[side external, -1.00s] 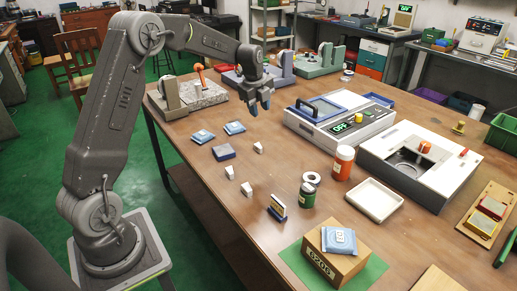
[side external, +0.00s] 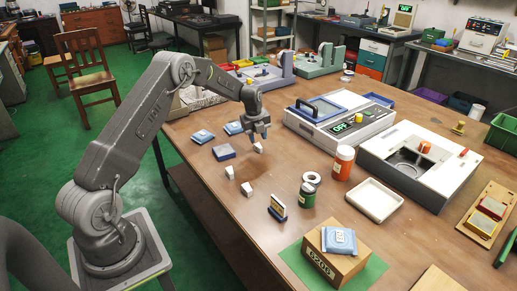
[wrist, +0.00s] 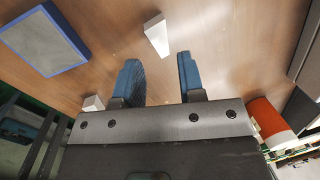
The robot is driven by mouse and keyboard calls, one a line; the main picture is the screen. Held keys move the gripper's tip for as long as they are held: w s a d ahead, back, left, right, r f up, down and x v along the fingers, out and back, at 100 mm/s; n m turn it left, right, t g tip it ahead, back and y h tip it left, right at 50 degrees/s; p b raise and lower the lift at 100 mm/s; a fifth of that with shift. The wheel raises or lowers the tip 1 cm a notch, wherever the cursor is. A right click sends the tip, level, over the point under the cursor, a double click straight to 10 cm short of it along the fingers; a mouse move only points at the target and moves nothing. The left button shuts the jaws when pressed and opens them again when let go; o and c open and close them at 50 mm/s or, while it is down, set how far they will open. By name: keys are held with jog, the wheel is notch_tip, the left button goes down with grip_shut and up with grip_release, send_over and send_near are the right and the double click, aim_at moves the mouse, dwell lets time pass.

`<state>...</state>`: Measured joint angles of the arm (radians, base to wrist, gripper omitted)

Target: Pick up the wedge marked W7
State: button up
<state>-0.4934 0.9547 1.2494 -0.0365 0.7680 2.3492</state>
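Three small white wedges stand on the brown table in the side view: one just below my gripper (side external: 258,147), one to its lower left (side external: 230,172) and one nearer the front (side external: 247,189). I can read no W7 mark on any of them. My gripper (side external: 258,134) points down just above the first wedge, fingers apart. In the wrist view my gripper (wrist: 160,82) is open with nothing between its blue fingertips. One white wedge (wrist: 157,35) lies ahead of the fingertips, and another (wrist: 93,103) shows partly beside the left finger.
A blue-grey block (side external: 224,152) lies left of my gripper. An orange jar (side external: 343,162), a dark green jar (side external: 307,195) and a metal ring (side external: 312,179) stand to the right.

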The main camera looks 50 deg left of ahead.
aim_at(258, 146)
jog(key=f, duration=0.4)
jog(key=shift+w+a+f, duration=0.35)
jog(key=shift+w+f, duration=0.05)
jog(key=shift+c, duration=0.4)
grip_shut()
